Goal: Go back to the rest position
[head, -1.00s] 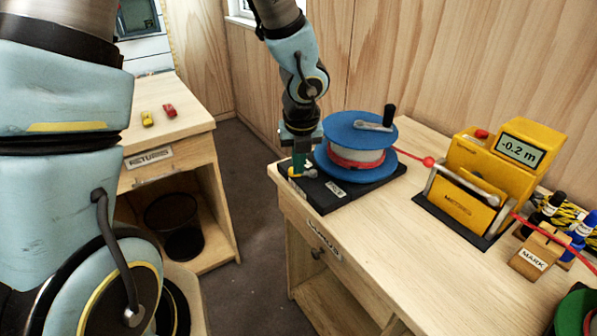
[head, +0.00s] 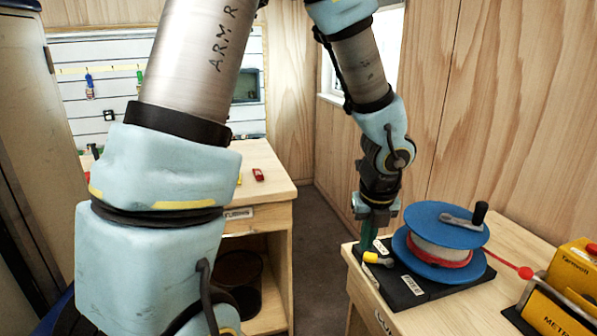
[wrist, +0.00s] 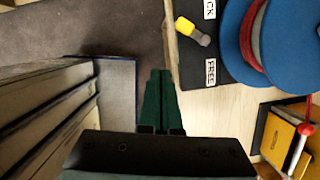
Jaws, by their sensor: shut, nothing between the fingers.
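In the wrist view the lever (wrist: 190,30) lies apart from the fingers, up and to the right. The blue spool (head: 442,222) with red cord stands right of my gripper on the black base (head: 405,290).
The yellow meter (head: 572,285) stands at the right on the same bench (head: 505,250). A second bench (head: 265,205) with a small red item (head: 258,174) stands further left. Grey floor (head: 318,250) lies open between the benches. A wooden wall rises behind the spool.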

